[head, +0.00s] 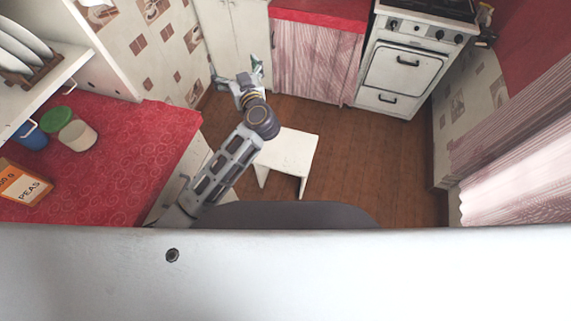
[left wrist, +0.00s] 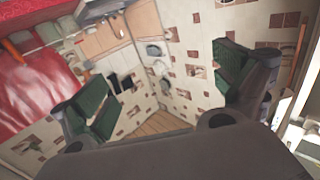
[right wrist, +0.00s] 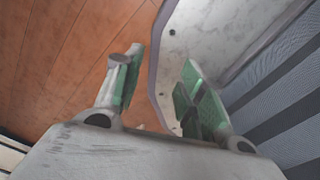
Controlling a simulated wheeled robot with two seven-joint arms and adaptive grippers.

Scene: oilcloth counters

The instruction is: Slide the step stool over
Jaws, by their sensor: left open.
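The white step stool (head: 297,148) stands on the wooden floor in the middle of the head view, just right of my left arm, which hides part of its left side. My left gripper (head: 240,76) is beyond the stool, up and to the left of it, near the tiled wall, apart from it. In the left wrist view its green-padded fingers (left wrist: 162,85) are wide apart with nothing between them. My right gripper (right wrist: 160,75) shows only in the right wrist view, its fingers apart and empty above the floor. I cannot make out the stool in either wrist view.
A red-covered counter (head: 110,150) with a peas box (head: 22,184) and jars is on the left. A curtained counter (head: 318,62) and a white stove (head: 408,70) stand at the back. The floor (head: 375,150) right of the stool is clear.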

